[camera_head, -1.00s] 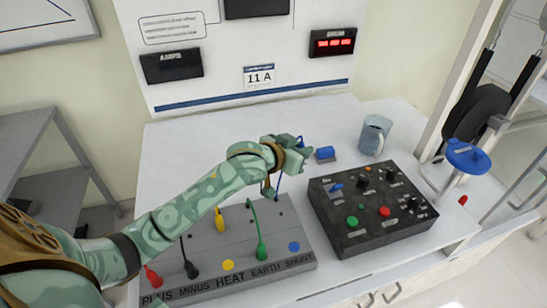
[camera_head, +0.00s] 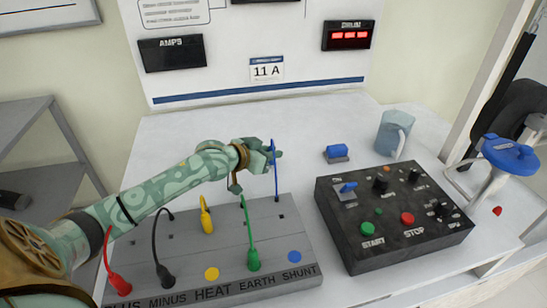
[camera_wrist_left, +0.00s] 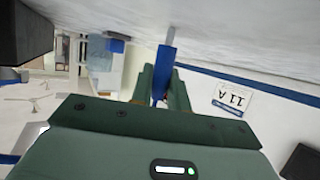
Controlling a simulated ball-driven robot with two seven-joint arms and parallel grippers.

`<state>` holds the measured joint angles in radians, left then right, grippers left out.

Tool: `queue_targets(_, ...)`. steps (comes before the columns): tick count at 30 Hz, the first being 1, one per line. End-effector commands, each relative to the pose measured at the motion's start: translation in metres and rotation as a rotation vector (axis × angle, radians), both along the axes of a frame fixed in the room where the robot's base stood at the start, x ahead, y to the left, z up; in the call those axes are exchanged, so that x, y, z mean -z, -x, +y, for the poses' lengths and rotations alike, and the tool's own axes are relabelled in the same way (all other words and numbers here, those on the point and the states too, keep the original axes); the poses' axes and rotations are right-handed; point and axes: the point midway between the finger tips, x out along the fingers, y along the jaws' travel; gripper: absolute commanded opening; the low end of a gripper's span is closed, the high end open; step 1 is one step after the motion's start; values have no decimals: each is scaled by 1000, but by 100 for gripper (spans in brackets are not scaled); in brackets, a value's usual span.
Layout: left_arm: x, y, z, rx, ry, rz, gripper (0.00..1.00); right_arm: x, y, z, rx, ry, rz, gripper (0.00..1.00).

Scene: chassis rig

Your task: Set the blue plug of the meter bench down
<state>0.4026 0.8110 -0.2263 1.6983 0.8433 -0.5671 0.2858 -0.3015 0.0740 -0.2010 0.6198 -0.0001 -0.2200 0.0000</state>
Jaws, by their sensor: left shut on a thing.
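My left gripper (camera_head: 269,154) is shut on the blue plug (camera_head: 273,150), above the back right part of the grey meter bench (camera_head: 170,258). The plug also shows between the fingers in the left wrist view (camera_wrist_left: 165,62). A blue lead hangs from it towards a hole at the bench's back edge; whether it touches the bench I cannot tell. Red (camera_head: 118,284), black (camera_head: 164,274), yellow (camera_head: 206,221) and green (camera_head: 254,260) plugs stand on the bench. A blue disc (camera_head: 294,257) marks the SHUNT place and a yellow disc (camera_head: 212,274) marks HEAT. My right gripper is out of view.
A black control box (camera_head: 345,235) with knobs and buttons stands right of the bench. Behind it are a small blue block on a grey base (camera_head: 337,152) and a blue-grey mug (camera_head: 393,135). The white tabletop (camera_head: 200,128) behind the bench is clear.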

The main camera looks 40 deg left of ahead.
Motion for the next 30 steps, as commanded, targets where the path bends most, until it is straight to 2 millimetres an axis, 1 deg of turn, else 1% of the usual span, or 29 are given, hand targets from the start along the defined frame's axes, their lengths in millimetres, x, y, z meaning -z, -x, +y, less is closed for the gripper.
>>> queue_targets(1,5,0,0,0,0,0,0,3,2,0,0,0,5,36)
queue_targets(4,1,0,0,-1,-1,-2,0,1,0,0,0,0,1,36)
queue_targets(10,3,0,0,0,-1,-2,0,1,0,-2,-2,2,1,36)
queue_targets(11,2,0,0,0,0,-3,25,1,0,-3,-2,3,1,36)
queue_targets(12,2,0,0,0,0,-3,36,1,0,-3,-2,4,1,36)
queue_targets(13,2,0,0,0,0,-3,39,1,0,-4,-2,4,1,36)
queue_targets(20,2,0,0,0,0,-3,39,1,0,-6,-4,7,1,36)
queue_targets(23,-2,2,0,0,-2,-3,39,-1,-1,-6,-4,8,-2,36)
queue_targets(26,-11,15,3,0,-2,-5,39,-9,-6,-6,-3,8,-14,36)
queue_targets(30,-26,45,8,0,-2,-5,39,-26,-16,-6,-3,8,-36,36)
